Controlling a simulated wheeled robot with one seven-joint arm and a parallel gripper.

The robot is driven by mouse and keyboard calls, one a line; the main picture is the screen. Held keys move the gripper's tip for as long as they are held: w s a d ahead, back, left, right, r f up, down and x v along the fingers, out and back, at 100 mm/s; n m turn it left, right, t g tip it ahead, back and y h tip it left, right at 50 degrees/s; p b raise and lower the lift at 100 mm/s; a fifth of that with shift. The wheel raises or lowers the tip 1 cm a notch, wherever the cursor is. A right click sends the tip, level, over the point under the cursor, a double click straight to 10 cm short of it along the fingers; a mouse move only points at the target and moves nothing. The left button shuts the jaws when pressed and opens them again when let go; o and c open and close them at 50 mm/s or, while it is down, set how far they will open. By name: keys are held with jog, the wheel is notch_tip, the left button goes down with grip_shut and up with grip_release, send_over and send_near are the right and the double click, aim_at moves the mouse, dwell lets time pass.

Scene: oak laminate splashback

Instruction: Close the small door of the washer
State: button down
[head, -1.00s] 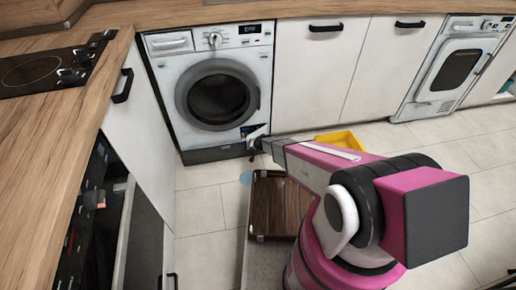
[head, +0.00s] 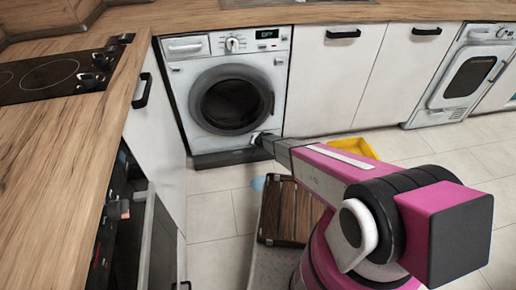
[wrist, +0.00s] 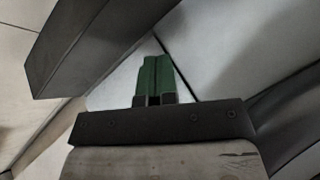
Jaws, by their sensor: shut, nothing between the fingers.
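The washer (head: 183,95) is white with a round dark main door (head: 231,101), which is shut. Its small door is at the lower right of the front, above the dark plinth (head: 222,158). My gripper (head: 257,138) is at that corner and hides most of it, so I cannot tell how far the small door is open. In the wrist view, the green fingers of my gripper (wrist: 155,72) are together and empty, pointing at a pale panel. Whether they touch it is unclear.
A yellow tray (head: 358,147) and a brown wooden crate (head: 285,212) are low beside my arm. An oven door (head: 160,245) stands open at the lower left. White cupboards (head: 332,85) adjoin the washer. Tiled floor (head: 210,215) is clear in front of it.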

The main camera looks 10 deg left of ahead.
jog(key=shift+w+a, duration=0.4)
jog(key=shift+w, duration=0.3)
jog(key=shift+w+a, duration=0.1)
jog(key=shift+w, duration=0.05)
jog(key=shift+s, duration=0.45)
jog(key=s+r, duration=0.8)
jog(key=s, duration=0.1)
jog(key=shift+s+a, duration=0.25)
jog(key=shift+s, duration=0.15)
jog(key=s+d+r+n+g+h, duration=0.1)
jog(key=s+d+r, duration=0.2)
jog(key=d+r, duration=0.75)
jog(key=s+d+r+g+h, duration=0.1)
jog(key=s+d+r+g, duration=0.15)
jog(key=d+r, duration=0.75)
jog(key=s+d+r+g+h, duration=0.1)
jog(key=s+d+r, duration=0.5)
jog(key=d, duration=0.3)
jog(key=s+d+r+g+h, duration=0.1)
jog(key=s+d+r, duration=0.6)
jog(key=d, duration=0.2)
jog(key=shift+s+d+h, duration=0.15)
jog(key=shift+d+h, duration=0.05)
jog(key=shift+h, duration=0.2)
